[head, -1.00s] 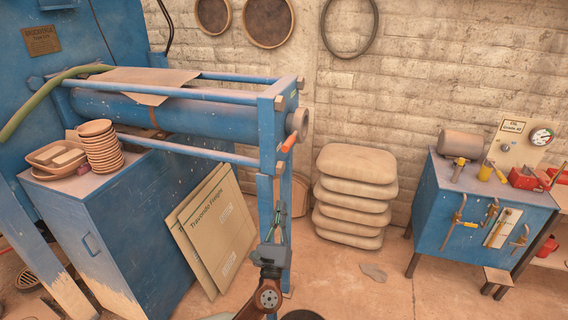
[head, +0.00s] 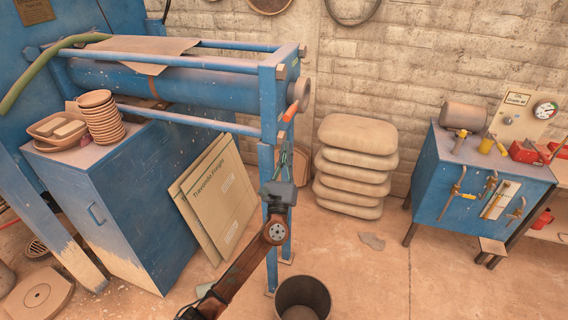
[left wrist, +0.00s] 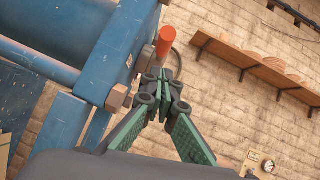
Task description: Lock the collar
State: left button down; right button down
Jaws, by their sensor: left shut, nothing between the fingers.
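The collar (head: 306,95) is a dull round ring on the end plate of the blue press frame. Its handle (head: 290,111) has an orange grip and slants down and left from the collar. In the left wrist view the orange grip (left wrist: 165,41) stands just beyond my fingertips; the collar is largely hidden there. My left gripper (head: 284,158) is below the handle, in front of the frame's upright, pointing up. In the wrist view its green-padded fingers (left wrist: 163,78) meet at the tips, shut and empty, apparently apart from the handle. My right gripper is not in view.
A blue cabinet with stacked clay dishes (head: 101,116) stands left. Cardboard sheets (head: 222,190) lean below the press. Stacked sacks (head: 352,165) are behind, right of the upright. A blue tool bench (head: 477,190) is far right. A bucket (head: 303,298) stands on the floor; open floor lies right of it.

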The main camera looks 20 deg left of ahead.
pick_arm(q)
jog(key=r, duration=0.1)
jog(key=w+r+p, duration=0.1)
jog(key=r, duration=0.1)
jog(key=w+a+r, duration=0.1)
jog(key=shift+w+r, duration=0.15)
jog(key=shift+r, duration=0.15)
jog(key=shift+p, duration=0.3)
